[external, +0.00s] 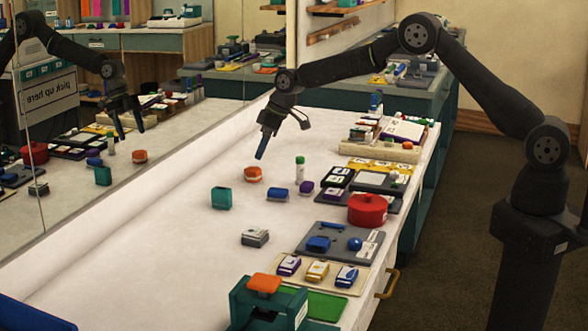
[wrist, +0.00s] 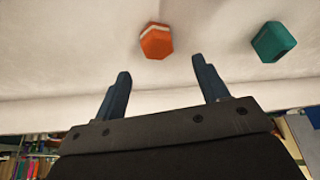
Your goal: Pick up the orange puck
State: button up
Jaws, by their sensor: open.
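The orange puck (external: 253,173) lies on the white counter near its back wall, with a pale band around its side. In the wrist view the orange puck (wrist: 156,42) is beyond the fingertips, roughly centred between them and not touching either. My gripper (external: 283,141) is above the counter, a little up and right of the puck in the external view. In the wrist view my gripper (wrist: 161,67) has its two dark fingers wide apart with nothing between them.
A teal block (external: 221,198) stands near the puck, with a blue block (external: 278,194) and a green-capped white bottle (external: 300,169) to the right. A red pot (external: 367,210) and trays crowd the front edge. A mirror (external: 90,130) reflects the scene at left.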

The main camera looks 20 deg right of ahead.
aim_at(252, 168)
jog(key=shift+x, duration=4.3)
jog(key=shift+w, duration=0.1)
jog(key=shift+c, duration=0.2)
jog(key=shift+r, duration=0.1)
jog(key=c, duration=1)
